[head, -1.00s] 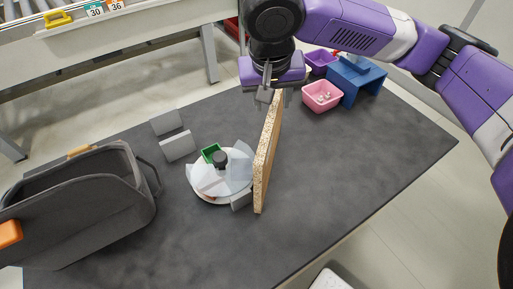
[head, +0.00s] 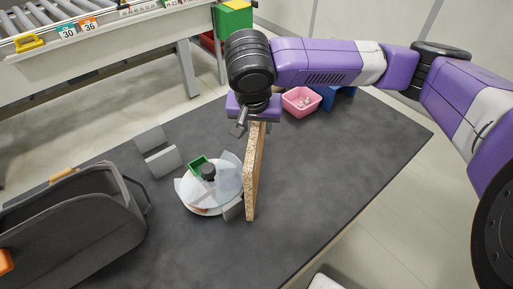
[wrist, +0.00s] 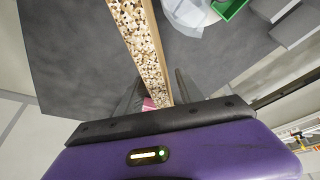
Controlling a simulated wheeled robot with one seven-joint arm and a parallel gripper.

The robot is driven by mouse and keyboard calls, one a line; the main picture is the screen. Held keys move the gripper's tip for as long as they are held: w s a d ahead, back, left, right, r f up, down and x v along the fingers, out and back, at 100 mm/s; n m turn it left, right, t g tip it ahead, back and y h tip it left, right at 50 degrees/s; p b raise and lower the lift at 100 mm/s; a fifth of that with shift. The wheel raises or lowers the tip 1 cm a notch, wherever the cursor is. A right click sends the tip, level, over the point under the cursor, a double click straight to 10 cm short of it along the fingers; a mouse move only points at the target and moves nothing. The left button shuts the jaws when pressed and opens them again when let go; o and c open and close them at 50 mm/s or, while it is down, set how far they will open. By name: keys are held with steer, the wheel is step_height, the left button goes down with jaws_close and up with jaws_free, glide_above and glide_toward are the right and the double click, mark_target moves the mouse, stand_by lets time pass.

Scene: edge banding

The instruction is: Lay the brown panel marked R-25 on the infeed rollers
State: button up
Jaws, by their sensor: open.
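A panel with a raw chipboard edge (head: 252,182) stands on edge on the dark table, beside a round white turntable. It shows in the wrist view (wrist: 140,42) as a speckled strip with pale brown borders. No R-25 mark is readable. My gripper (head: 254,128) is open at the panel's far upper end. In the wrist view (wrist: 158,92) its two dark fingers lie on either side of the panel's edge; contact cannot be told. The infeed rollers (head: 38,14) are at the top left, behind the table, and are empty where seen.
The turntable (head: 186,192) carries pale plates and a green box (head: 198,163). Grey blocks (head: 162,162) stand left of it. A grey bag (head: 75,225) fills the lower left. A pink basket (head: 301,102) and blue stand (head: 338,96) are at the back. The table's right side is clear.

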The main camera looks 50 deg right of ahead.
steer(key=shift+d+f, duration=0.1)
steer(key=shift+f, duration=0.1)
jaws_close()
steer(key=shift+r, duration=0.1)
stand_by(1.2)
